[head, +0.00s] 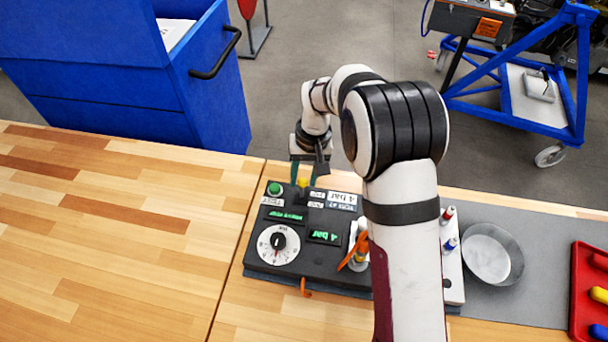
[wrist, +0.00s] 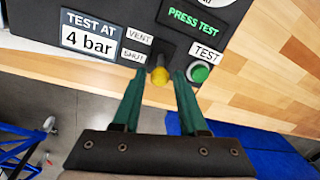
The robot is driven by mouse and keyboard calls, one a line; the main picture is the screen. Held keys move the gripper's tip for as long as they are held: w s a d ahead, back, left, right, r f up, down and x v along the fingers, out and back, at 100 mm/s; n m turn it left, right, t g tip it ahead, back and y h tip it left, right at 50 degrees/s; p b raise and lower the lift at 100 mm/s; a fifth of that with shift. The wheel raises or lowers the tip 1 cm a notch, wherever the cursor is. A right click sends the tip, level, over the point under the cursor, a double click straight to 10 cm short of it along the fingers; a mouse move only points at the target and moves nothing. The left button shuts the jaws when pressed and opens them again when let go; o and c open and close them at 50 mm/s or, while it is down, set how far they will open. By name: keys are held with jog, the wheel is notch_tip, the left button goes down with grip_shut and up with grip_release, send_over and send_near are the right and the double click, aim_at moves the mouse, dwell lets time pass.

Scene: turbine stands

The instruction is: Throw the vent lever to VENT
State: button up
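The vent lever has a yellow knob (wrist: 160,77), which also shows in the head view (head: 303,182) at the far edge of the black test panel (head: 262,262). In the wrist view the knob sits beside the SHUT label (wrist: 132,56), with the VENT label (wrist: 139,37) above that. My gripper (wrist: 159,84) is open. Its two green fingers stand on either side of the knob, with a small gap on each side. In the head view my gripper (head: 304,178) is at the panel's far edge, partly hiding the lever.
A green TEST button (wrist: 199,73) is close beside the right finger. The panel display (wrist: 194,20) reads PRESS TEST. A round dial (head: 278,244), an orange-handled part (head: 354,252), a metal bowl (head: 487,254) and a red tray (head: 583,300) are nearby. The left tabletop is clear.

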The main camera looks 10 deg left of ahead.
grip_shut()
jog(key=shift+s+d+r+t, duration=0.1)
jog(key=shift+s+t, duration=0.5)
jog(key=shift+t, duration=0.5)
jog(key=shift+s+t, duration=0.55)
jog(key=shift+t, duration=0.55)
jog(key=shift+o, duration=1.6)
grip_release()
jog(key=v, duration=1.5)
jog(key=shift+r, duration=0.4)
